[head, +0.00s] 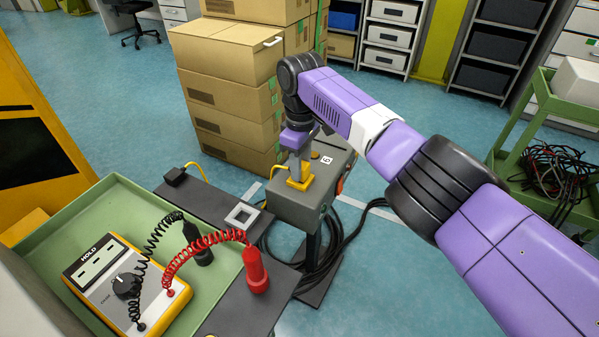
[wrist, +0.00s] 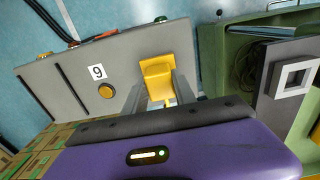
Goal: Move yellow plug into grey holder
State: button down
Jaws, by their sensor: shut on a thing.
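The yellow plug (head: 299,180) is at the near left part of the top of a grey box (head: 300,208). It also shows in the wrist view (wrist: 157,72). My gripper (head: 299,165) points down and is shut on the plug, with one finger on each side of it in the wrist view (wrist: 160,88). I cannot tell whether the plug is seated in the box or just above it. The grey holder (head: 242,204), a square frame with an opening, is empty on a dark plate to the left of the box; it shows at the right in the wrist view (wrist: 281,84).
A green tray (head: 52,238) at the left holds a yellow meter (head: 112,262). A black probe (head: 197,243) and a red probe (head: 255,270) stand beside the holder, on coiled leads. Stacked cartons (head: 232,95) are behind the box. Black cables hang below it.

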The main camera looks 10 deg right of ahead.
jog(key=shift+r, duration=0.1)
jog(key=shift+r+p, duration=2.15)
jog(key=shift+r, duration=0.05)
jog(key=shift+a, duration=0.1)
jog(key=shift+s+a+r+p, duration=0.3)
jog(key=shift+s+a+r, duration=0.25)
jog(key=shift+s+a, duration=1.75)
jog(key=shift+s+a+r+p, duration=0.25)
jog(key=shift+s+a+r, duration=0.3)
jog(key=shift+s+a, duration=1.75)
jog(key=shift+s+a+r+p, duration=0.3)
jog(key=shift+s+a+r, duration=0.25)
jog(key=shift+s+a, duration=1.75)
jog(key=shift+w+a+f, duration=0.1)
jog(key=shift+w+a, duration=0.25)
jog(key=shift+f, duration=1.1)
